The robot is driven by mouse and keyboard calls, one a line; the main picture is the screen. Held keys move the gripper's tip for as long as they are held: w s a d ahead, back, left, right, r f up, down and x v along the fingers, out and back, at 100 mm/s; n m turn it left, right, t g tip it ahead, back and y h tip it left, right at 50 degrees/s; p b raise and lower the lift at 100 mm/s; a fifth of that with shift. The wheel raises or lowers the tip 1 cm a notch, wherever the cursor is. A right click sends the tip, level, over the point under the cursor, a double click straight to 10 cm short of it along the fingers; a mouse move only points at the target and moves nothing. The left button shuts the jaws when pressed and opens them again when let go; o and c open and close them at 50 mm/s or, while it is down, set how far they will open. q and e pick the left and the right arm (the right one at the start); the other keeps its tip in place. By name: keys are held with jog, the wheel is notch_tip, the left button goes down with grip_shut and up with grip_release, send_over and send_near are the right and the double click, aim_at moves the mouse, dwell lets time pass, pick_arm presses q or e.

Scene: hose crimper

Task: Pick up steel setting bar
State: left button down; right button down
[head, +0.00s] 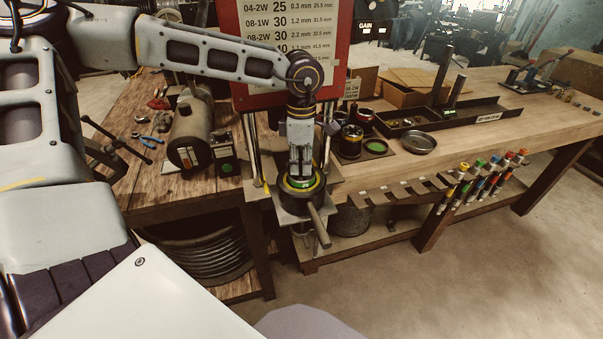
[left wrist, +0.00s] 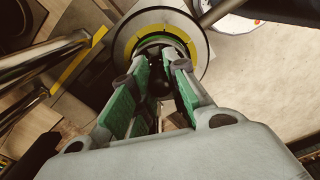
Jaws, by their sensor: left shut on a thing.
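A round crimper head with a yellow and green ring (head: 303,181) sits on a plate between two chrome posts. A grey steel bar (head: 320,228) juts from the ring towards the front; it also shows at the top of the left wrist view (left wrist: 217,11). I cannot tell for sure that it is the setting bar. My left gripper (head: 300,174) points down into the ring. In the left wrist view its green-padded fingers (left wrist: 160,72) close on a dark part inside the ring (left wrist: 187,22), mostly hidden by the fingers. My right gripper is not in view.
A red-framed chart (head: 290,95) stands behind the crimper. A long dark tray (head: 480,113) with upright dark bars (head: 443,72), a round metal dish (head: 420,143) and small pots are on the right bench. Coloured-end tools (head: 490,178) hang along its front. A cylinder (head: 198,135) lies on the left bench.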

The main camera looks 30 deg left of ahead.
pick_arm(q)
jog(key=shift+w+r, duration=0.1)
jog(key=shift+r, duration=0.1)
notch_tip(320, 180, up, 28)
jog(key=shift+f, duration=0.15)
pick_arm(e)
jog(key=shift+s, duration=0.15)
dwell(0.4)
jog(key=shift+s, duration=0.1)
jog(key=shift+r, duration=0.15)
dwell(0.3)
pick_arm(q)
jog(key=shift+p, duration=0.4)
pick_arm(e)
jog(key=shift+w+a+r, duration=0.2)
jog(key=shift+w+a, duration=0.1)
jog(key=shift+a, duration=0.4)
